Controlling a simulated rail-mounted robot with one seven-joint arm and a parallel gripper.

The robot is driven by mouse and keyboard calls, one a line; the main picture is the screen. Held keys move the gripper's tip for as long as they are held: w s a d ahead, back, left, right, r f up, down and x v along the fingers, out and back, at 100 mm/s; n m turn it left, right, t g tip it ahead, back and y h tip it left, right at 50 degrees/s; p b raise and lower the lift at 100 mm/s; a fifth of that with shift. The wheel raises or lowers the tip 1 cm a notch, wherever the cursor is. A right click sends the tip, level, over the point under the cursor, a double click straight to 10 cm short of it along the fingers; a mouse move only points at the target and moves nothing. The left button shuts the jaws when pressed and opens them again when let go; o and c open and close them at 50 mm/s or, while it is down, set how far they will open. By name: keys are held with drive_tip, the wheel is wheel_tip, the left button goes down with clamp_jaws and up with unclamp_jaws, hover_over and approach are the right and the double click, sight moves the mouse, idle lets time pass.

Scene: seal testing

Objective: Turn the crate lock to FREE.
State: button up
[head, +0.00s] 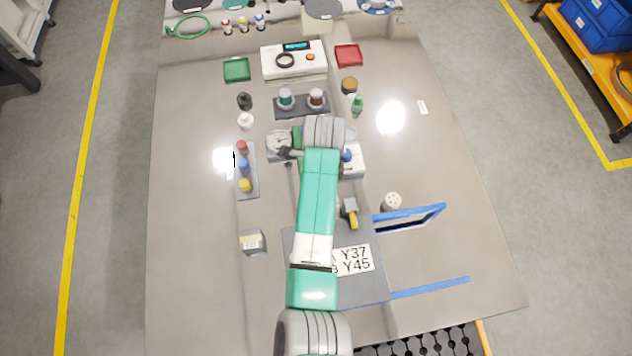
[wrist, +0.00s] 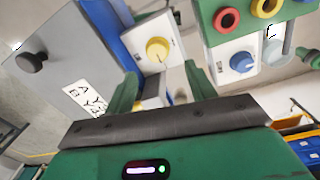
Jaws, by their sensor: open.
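A white-faced unit with a round yellow knob (wrist: 157,50) is in the wrist view, beside a blue strip. It may be the crate lock; I cannot read any marking for FREE on it. My gripper (wrist: 160,76) is open and empty, with its two green fingers on either side of the view below the knob. The knob appears between and beyond the fingertips, apart from them. In the head view a yellow knob (head: 353,220) shows at the right of my arm. My arm hides the gripper there.
A grey lid or panel with a black knob (wrist: 31,61) and a label (wrist: 88,98) is at the left. A white box with a blue knob (wrist: 243,62) and a green block with coloured rings (wrist: 228,19) stand at the right. A blue frame (head: 408,217) stands upright on the table.

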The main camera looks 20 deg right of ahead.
drive_tip(key=shift+s+f, duration=0.15)
drive_tip(key=shift+s, duration=0.1)
drive_tip(key=f, duration=0.2)
drive_tip(key=f+b, duration=0.1)
drive_tip(key=f, duration=0.4)
drive_tip(key=shift+s+a+f+b, duration=0.15)
drive_tip(key=shift+s+b, duration=0.1)
drive_tip(key=shift+b, duration=0.15)
drive_tip(key=c, duration=1)
